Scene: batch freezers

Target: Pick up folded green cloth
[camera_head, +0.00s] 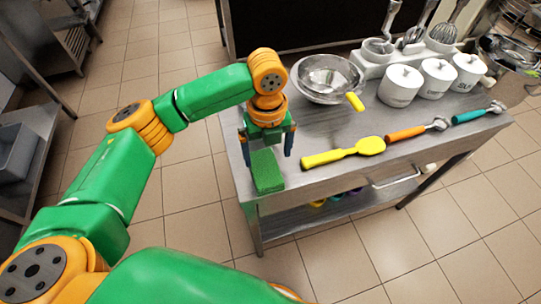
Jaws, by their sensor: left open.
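The folded green cloth (267,173) is a flat green rectangle near the left front corner of the steel table (330,125). My left gripper (267,150) hangs above the cloth's far end, pointing down. Its two dark fingers are spread, one to each side of the cloth, and nothing is held between them. I cannot tell how far the fingertips are above the table. My right gripper is not in view.
A yellow spatula (345,151), an orange-handled scoop (415,131) and a teal-handled scoop (480,113) lie right of the cloth. Behind are metal bowls (327,78), white canisters (400,85) and whisks (443,33). Tiled floor (185,200) is free left of the table.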

